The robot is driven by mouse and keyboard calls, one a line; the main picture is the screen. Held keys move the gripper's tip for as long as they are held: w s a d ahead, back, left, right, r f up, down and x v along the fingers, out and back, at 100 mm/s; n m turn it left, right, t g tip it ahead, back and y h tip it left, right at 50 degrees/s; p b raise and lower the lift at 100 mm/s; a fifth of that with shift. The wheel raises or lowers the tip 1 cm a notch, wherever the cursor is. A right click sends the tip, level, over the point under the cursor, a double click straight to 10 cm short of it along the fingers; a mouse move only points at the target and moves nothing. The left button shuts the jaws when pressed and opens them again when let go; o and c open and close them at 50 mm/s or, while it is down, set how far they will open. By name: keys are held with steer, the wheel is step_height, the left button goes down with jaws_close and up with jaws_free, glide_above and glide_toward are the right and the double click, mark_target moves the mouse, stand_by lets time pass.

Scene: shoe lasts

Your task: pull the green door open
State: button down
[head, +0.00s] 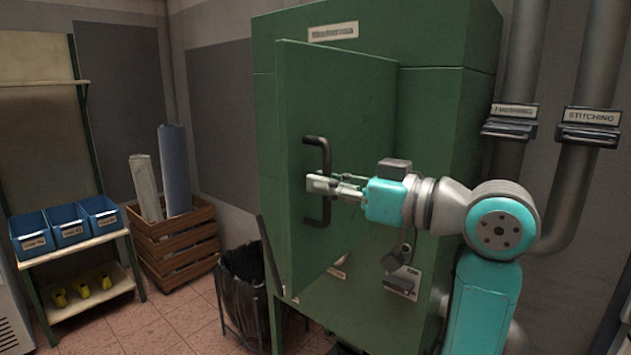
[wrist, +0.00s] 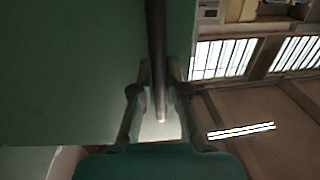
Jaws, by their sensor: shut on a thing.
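The green door (head: 305,225) of the green cabinet (head: 425,110) stands ajar, swung out from the cabinet front. It carries a dark upright bar handle (head: 327,160). My gripper (head: 322,184) is at the middle of this handle, shut on it. In the wrist view the handle (wrist: 157,50) runs down between the two fingers (wrist: 160,95), with the door's green face (wrist: 65,70) on the left. The exact finger contact is partly hidden by the fingers themselves.
A bin with a black liner (head: 245,285) stands beside the door's lower edge. A wooden crate with rolls (head: 180,240) and a shelf with blue bins (head: 70,235) are to the left. Grey pipes (head: 575,160) run along the right wall. Tiled floor shows at lower left.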

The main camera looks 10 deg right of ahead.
stand_by(0.4)
steer(key=c, duration=1.2)
jaws_free()
steer(key=shift+d, duration=0.1)
steer(key=v, duration=1.2)
